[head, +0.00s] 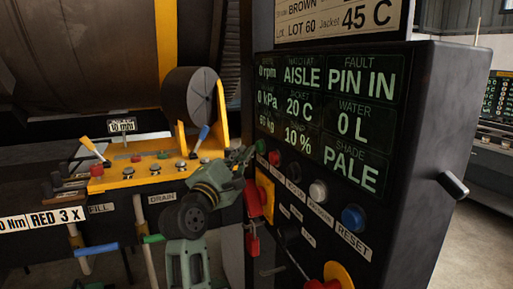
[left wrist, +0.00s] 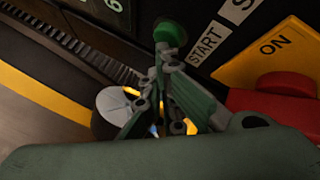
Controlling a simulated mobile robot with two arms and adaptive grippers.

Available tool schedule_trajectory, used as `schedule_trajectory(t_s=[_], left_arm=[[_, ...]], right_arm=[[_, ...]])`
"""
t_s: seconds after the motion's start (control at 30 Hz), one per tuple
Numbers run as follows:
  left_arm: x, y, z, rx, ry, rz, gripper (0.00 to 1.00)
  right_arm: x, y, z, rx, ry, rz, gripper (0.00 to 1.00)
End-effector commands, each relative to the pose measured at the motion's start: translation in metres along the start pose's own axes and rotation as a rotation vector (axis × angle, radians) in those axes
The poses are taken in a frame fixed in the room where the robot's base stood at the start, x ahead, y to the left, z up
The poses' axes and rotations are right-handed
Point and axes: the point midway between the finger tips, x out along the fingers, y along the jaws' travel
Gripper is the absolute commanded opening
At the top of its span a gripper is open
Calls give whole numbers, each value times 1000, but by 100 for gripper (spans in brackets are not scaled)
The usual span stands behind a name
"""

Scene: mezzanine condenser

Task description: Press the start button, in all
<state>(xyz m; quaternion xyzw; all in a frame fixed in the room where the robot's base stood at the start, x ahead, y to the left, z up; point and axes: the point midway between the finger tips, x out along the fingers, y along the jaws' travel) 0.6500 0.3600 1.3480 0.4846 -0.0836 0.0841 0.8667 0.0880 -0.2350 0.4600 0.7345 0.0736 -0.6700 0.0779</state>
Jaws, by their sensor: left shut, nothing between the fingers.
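The start button is a round green button (head: 261,146) at the left end of the button row on the black control panel. In the left wrist view the green button (left wrist: 171,32) stands beside a white START label (left wrist: 206,45). My left gripper (head: 245,155) is shut and empty, its tips close below and left of the button. In the left wrist view my left gripper's fingertips (left wrist: 163,53) come together just under the button. I cannot tell whether they touch it. My right gripper is not in view.
A red button (head: 274,158) is close beside the green one, with white (head: 318,192) and blue (head: 353,218) buttons farther right. Below is a red handle on a yellow ON plate (left wrist: 268,50), with a red padlock (head: 252,241). A yellow valve deck (head: 150,172) lies left.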

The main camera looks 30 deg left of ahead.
Motion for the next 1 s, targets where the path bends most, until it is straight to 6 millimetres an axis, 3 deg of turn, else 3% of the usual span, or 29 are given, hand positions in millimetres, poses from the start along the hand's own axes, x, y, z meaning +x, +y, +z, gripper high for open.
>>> schedule_trajectory(t_s=[0.57,1.0], left_arm=[[-10,8,-7,2,1,0,0],[-39,29,-28,3,3,1,0]], right_arm=[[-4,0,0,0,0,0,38],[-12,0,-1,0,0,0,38]])
